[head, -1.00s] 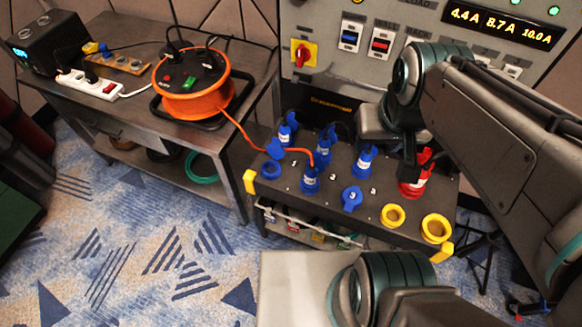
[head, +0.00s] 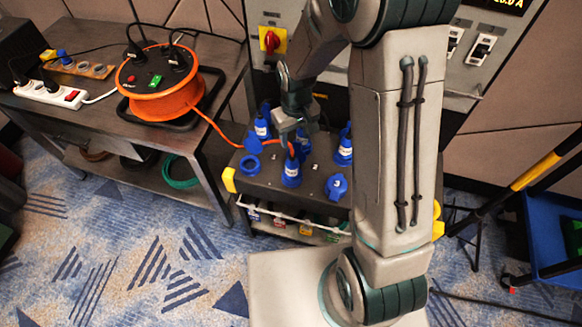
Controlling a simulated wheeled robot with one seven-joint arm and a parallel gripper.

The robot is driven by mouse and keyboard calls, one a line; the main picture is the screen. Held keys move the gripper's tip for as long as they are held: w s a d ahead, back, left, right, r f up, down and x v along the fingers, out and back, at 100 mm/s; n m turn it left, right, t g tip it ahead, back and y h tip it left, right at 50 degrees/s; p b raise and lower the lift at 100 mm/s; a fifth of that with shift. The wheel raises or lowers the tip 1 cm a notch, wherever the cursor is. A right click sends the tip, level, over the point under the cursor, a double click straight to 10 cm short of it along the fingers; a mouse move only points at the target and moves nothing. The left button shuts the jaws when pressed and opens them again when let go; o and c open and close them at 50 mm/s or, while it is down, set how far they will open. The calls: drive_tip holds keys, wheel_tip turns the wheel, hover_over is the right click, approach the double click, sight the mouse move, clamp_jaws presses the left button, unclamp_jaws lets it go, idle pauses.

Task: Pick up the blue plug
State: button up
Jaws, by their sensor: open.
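Several blue plugs stand upright in the black distribution box (head: 262,185). One blue plug (head: 262,126) is at the back left, another (head: 291,172) in front has the orange cable, and a third (head: 344,150) is at the right beside my arm. The pictures do not show which one the task means. My gripper (head: 294,136) points down over the rear left part of the box, among the plugs. It is open, with no plug seen between its fingers. It partly hides what stands behind it, so contact is hard to tell. My arm hides the box's right part.
A blue socket (head: 336,187) is on the box front. The orange cable reel (head: 160,82) and a white power strip (head: 50,93) sit on the metal table (head: 100,120) at left. A control panel with a red-yellow switch (head: 272,41) stands behind. A blue cart (head: 550,235) is at right.

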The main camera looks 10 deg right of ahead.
sight(293, 158)
drive_tip(key=shift+w+a+f, duration=0.1)
drive_tip(key=shift+a+f, duration=0.05)
drive_tip(key=shift+f, duration=0.4)
wheel_tip(293, 158, down, 9)
drive_tip(key=shift+r+p, duration=0.15)
drive_tip(key=shift+p, duration=0.15)
drive_tip(key=shift+w+a+f+p, duration=0.1)
drive_tip(key=shift+f+p, duration=0.1)
drive_tip(key=shift+f, duration=0.65)
drive_tip(key=shift+s+a+f+p, duration=0.1)
drive_tip(key=shift+f+p, duration=0.05)
drive_tip(key=shift+f, duration=0.65)
drive_tip(key=shift+w+a+f+p, duration=0.1)
drive_tip(key=shift+f+p, duration=0.1)
drive_tip(key=shift+f, duration=0.65)
drive_tip(key=c, duration=0.9)
drive_tip(key=shift+o, duration=0.2)
drive_tip(key=shift+r, duration=0.1)
